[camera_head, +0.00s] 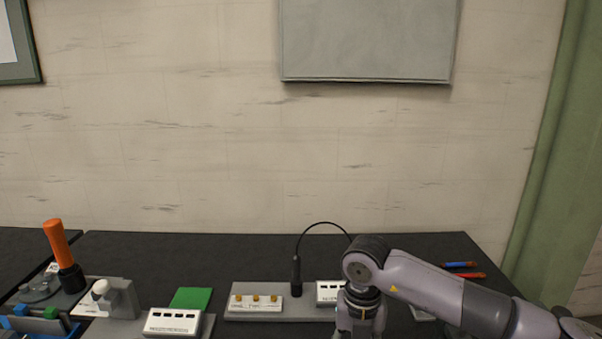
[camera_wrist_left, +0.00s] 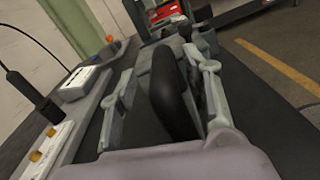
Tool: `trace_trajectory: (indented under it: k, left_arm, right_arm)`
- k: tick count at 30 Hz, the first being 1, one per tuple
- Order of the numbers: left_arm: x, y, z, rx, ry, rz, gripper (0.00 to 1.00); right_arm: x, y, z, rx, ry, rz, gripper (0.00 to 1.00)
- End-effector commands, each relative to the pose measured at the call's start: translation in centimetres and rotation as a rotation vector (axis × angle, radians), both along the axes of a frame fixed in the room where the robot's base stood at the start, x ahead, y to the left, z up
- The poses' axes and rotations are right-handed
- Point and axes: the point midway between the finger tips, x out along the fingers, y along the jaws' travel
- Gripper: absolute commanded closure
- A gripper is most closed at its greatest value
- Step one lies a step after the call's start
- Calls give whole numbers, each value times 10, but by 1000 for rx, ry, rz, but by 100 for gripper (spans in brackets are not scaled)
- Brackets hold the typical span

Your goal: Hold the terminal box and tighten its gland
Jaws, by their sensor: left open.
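No part is clearly marked as the terminal box or its gland. A grey fixture (camera_head: 272,317) carries a white block with orange knobs (camera_head: 256,303), an upright black fitting with a cable (camera_head: 296,276), and a white slotted box (camera_head: 330,292). The box (camera_wrist_left: 86,81) and fitting (camera_wrist_left: 46,107) also show in the left wrist view. My right gripper (camera_head: 360,325) is low at the picture's bottom, just right of the box; its fingers are not clear. My left gripper (camera_wrist_left: 162,92) is open. A dark rounded shape shows between its fingers; I cannot tell what it is.
Left on the dark bench (camera_head: 230,255) are a green plate (camera_head: 191,298), another white labelled block (camera_head: 172,321) and an orange-handled tool (camera_head: 57,243). Blue and red pens (camera_head: 460,265) lie at the back right. The bench behind the fixture is clear.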

Motion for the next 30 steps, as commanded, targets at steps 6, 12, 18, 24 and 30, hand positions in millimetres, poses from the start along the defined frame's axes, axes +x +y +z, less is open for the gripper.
trace_trajectory:
  k: [6,12,18,24,30]
  left_arm:
    - [3,40,0,3,1,7,56]
    - [5,81,0,1,1,4,56]
    - [6,101,-1,1,-1,3,56]
    - [6,111,-1,2,0,2,56]
    - [4,115,0,1,1,1,56]
  right_arm:
    - [0,0,0,0,0,0,54]
    - [0,0,0,0,0,0,54]
    - [0,0,0,0,0,0,54]
    - [0,0,0,0,0,0,54]
    - [0,0,0,0,0,0,54]
